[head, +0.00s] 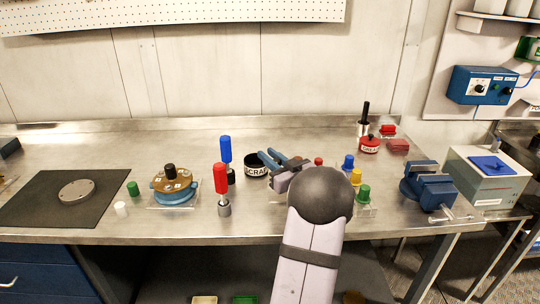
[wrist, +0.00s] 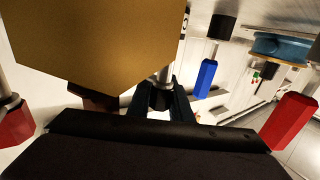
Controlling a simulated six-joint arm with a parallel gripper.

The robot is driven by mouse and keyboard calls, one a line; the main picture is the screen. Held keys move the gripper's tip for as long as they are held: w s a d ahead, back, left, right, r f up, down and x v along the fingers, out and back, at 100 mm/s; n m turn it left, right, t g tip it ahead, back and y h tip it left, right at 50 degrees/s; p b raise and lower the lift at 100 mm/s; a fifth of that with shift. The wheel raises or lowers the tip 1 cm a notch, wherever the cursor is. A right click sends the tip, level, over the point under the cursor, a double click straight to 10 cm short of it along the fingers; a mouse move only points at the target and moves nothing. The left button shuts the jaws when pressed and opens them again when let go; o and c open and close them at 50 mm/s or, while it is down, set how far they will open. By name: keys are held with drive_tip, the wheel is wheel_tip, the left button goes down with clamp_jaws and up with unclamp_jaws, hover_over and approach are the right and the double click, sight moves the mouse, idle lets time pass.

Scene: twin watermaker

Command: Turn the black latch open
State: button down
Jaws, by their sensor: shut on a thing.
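My gripper (head: 276,163) is right of the screwdriver-like tools, close to the dark scrap bin (head: 256,169). In the wrist view, its fingers (wrist: 162,100) close around a small dark piece (wrist: 161,98), below a short metal shaft. I cannot tell whether this piece is the black latch, as my wrist and fingers hide much of it. A black knob (head: 170,170) stands on a brown disc with a blue base (head: 174,196), well left of my gripper and apart from it.
A blue-handled tool (head: 225,149) and a red-handled tool (head: 221,178) stand upright left of my gripper. A large gold-brown block (wrist: 95,40) fills the wrist view's upper left. Coloured pegs (head: 363,193) and a blue vise (head: 428,189) are to the right.

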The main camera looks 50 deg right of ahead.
drive_tip(key=shift+r, duration=0.1)
drive_tip(key=c, duration=1.6)
unclamp_jaws()
wheel_tip(320, 180, up, 10)
